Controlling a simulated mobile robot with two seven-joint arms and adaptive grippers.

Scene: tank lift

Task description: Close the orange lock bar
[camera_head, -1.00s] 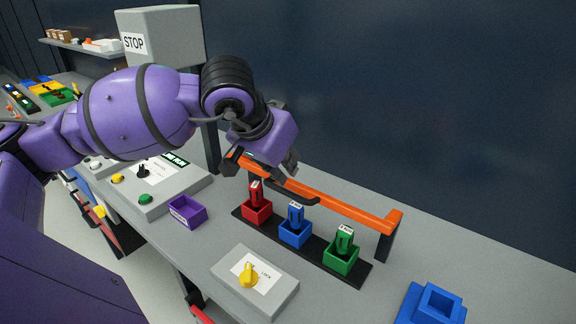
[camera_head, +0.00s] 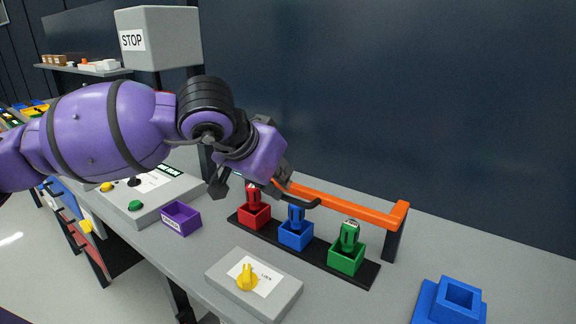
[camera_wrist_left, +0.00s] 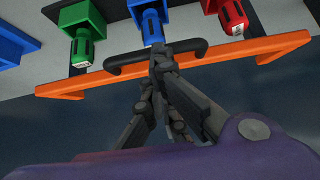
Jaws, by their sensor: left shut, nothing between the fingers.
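The orange lock bar (camera_head: 345,203) runs behind the row of red, blue and green sockets, with its right end above a dark post. A black handle (camera_head: 301,203) projects from its front. My left gripper (camera_head: 252,190) is over the bar's left part and hides that end. In the left wrist view, the gripper's shut fingertips (camera_wrist_left: 161,52) overlap the black handle (camera_wrist_left: 120,66) and the orange bar (camera_wrist_left: 220,64); I cannot tell whether they touch. Nothing shows between the fingers. My right gripper is out of view.
Keyed plugs stand in the red (camera_head: 254,216), blue (camera_head: 296,236) and green (camera_head: 346,258) sockets. In front is a grey box with a yellow LOCK knob (camera_head: 247,277). A purple tray (camera_head: 181,219) is at left, a blue holder (camera_head: 450,302) at right.

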